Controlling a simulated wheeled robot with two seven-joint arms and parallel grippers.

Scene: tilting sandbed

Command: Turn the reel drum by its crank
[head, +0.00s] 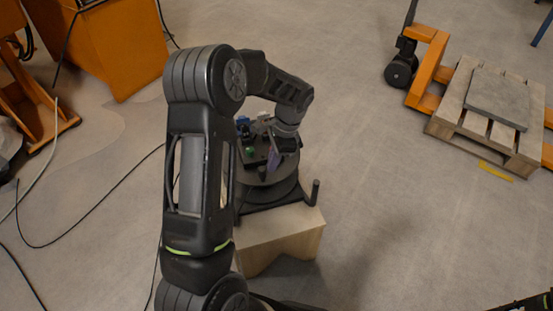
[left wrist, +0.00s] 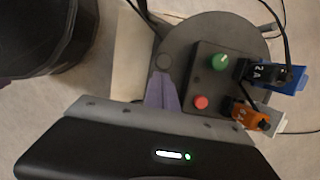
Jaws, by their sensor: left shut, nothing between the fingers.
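The reel drum (head: 262,195) is a dark round body on a wooden stand (head: 285,235), partly hidden behind my left arm. Its round grey top also shows in the left wrist view (left wrist: 222,28). A dark upright post (head: 315,192) stands at the right corner of its base; I cannot tell whether it is the crank handle. My left gripper (head: 272,163) is over the drum top, its purple-grey fingers shut and empty. In the left wrist view the fingertips (left wrist: 164,76) are close to a dark round knob (left wrist: 163,62); contact cannot be told.
A box with a green knob (left wrist: 219,62) and red button (left wrist: 201,102) sits on the drum top, beside blue (left wrist: 291,79) and orange (left wrist: 249,115) cabled plugs. An orange cabinet (head: 115,45) and a loaded wooden pallet (head: 450,122) stand farther off. Cables cross the left floor.

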